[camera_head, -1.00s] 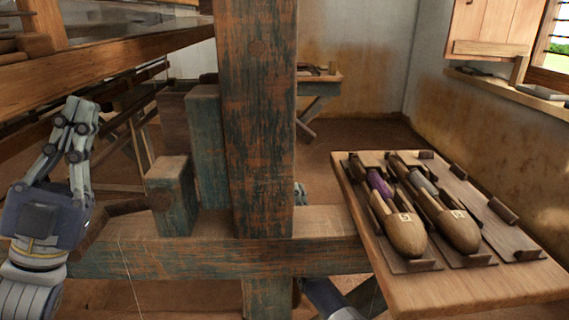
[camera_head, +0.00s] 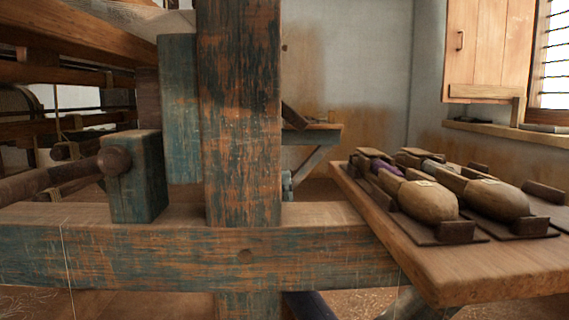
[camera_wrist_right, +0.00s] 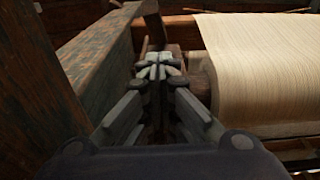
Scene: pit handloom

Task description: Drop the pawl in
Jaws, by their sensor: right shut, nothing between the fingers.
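My right gripper (camera_wrist_right: 158,66) is shut and empty in the wrist view, its fingertips together. A dark wooden piece (camera_wrist_right: 154,24) stands just beyond the fingertips, beside the end of the cloth roll (camera_wrist_right: 255,75). I cannot tell whether it is the pawl, or whether the fingers touch it. In the head view a thick worn post (camera_head: 240,110) hides most of my right arm. Only a small grey part shows at the post's right edge. My left gripper is out of view.
A blue-green worn beam (camera_head: 180,250) crosses the front. A short block (camera_head: 139,180) on it carries a round wooden rod (camera_head: 45,182) at left. A wooden bench (camera_head: 480,270) at right holds two shuttles (camera_head: 418,198) in holders.

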